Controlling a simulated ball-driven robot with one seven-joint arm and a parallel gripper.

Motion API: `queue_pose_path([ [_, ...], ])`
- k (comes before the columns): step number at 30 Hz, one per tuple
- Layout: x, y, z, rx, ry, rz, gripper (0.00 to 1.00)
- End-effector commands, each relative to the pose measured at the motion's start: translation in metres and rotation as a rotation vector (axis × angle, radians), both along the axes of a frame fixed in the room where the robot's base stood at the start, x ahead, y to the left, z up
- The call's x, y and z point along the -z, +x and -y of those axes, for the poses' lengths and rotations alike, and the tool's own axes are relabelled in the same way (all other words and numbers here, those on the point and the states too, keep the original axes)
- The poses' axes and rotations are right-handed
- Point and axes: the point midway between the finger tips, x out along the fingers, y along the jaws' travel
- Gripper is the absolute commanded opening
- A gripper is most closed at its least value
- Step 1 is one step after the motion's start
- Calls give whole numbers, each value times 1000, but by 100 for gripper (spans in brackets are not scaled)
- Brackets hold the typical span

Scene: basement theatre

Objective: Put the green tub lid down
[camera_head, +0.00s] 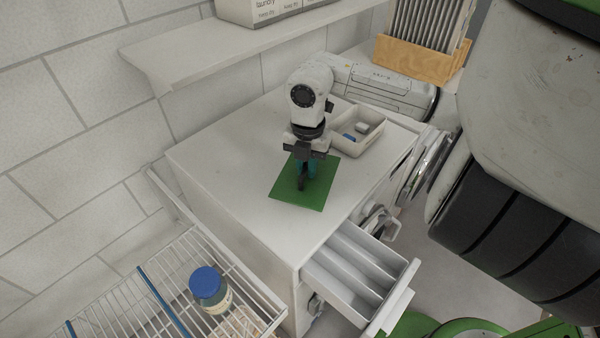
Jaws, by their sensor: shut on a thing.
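My gripper (303,180) points down over the white appliance top and is shut. Between and behind its dark fingers shows a small teal-green piece, which I take to be the green tub lid (313,168). The fingers hide most of it, so its shape and full size cannot be made out. Directly below lies a flat green square (287,194) on the white top (237,165). I cannot tell whether the held piece touches the square or hangs just above it.
A cream tub (373,142) with blue and grey items stands right behind my gripper. An open drawer (345,270) juts out at the front right. A wire rack (165,290) holds a blue-lidded jar (208,287). A wall shelf (235,45) overhangs behind. The top's left side is clear.

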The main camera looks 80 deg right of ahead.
Motion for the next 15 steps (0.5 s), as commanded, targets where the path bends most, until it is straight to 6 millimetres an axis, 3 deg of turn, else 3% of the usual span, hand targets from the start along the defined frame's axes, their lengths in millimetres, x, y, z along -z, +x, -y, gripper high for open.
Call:
queue_pose_path([
  [9,24,19,8,0,2,0,0],
  [15,49,18,8,4,2,0,0],
])
